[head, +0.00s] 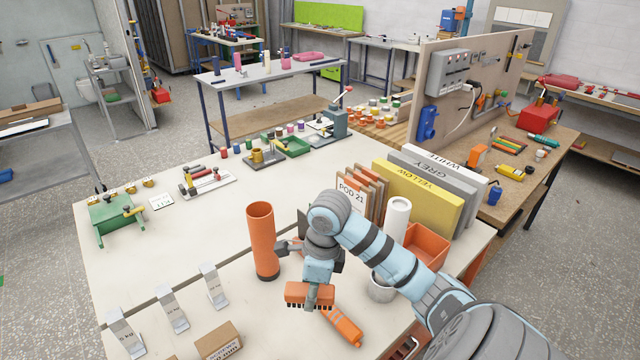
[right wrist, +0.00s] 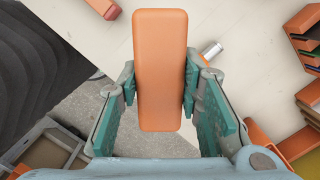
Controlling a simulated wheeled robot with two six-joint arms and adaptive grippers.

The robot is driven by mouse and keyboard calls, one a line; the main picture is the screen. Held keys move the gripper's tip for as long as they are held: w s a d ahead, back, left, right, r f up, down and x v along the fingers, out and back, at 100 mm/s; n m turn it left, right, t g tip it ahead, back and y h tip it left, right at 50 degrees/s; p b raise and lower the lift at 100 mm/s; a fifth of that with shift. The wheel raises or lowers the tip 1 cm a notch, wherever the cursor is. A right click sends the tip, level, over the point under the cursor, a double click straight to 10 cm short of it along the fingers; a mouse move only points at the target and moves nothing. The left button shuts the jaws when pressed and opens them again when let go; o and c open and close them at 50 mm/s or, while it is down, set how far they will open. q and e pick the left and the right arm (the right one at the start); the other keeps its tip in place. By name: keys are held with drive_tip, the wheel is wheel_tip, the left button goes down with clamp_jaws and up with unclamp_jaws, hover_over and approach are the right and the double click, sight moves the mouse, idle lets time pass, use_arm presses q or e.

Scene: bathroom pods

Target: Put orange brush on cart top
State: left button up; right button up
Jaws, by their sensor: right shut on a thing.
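The orange brush (head: 310,290), a block with dark bristles along its lower edge, is in my right gripper (head: 313,297) over the front of the large pale table. In the right wrist view the brush (right wrist: 160,75) shows as a long orange block between the two teal finger pads, which touch its sides. An orange handle-like piece (head: 343,328) shows just right of the gripper; I cannot tell whether it joins the brush. My left gripper is not in view. I cannot clearly make out a cart in either view.
A tall orange cylinder (head: 262,240) stands left of my right gripper. A metal pot (head: 382,288), a white roll (head: 397,222) and an orange bin (head: 428,243) stand to its right. Metal brackets (head: 172,310) and a cardboard box (head: 218,342) sit at the front left.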

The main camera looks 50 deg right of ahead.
sight(318, 308)
drive_tip(key=f, duration=0.1)
drive_tip(key=s+f, duration=0.1)
drive_tip(key=f, duration=0.3)
drive_tip(key=shift+s+f, duration=0.2)
drive_tip(key=shift+s, duration=0.2)
drive_tip(key=f+b, duration=0.1)
drive_tip(key=f, duration=0.2)
drive_tip(key=f+b, duration=0.2)
drive_tip(key=f, duration=0.2)
drive_tip(key=w+f+b, duration=0.1)
drive_tip(key=f, duration=0.3)
drive_tip(key=shift+f, duration=0.2)
drive_tip(key=shift+s, duration=0.1)
drive_tip(key=shift+c, duration=0.5)
drive_tip(key=shift+r, duration=0.3)
drive_tip(key=shift+f, duration=0.15)
drive_tip(key=o, duration=0.8)
drive_tip(key=shift+f, duration=0.15)
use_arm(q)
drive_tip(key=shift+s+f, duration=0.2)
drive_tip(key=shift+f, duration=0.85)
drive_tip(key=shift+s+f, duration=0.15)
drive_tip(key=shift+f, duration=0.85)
use_arm(e)
drive_tip(key=o, duration=0.4)
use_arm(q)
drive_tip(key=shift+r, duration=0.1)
use_arm(e)
drive_tip(key=shift+r, duration=0.2)
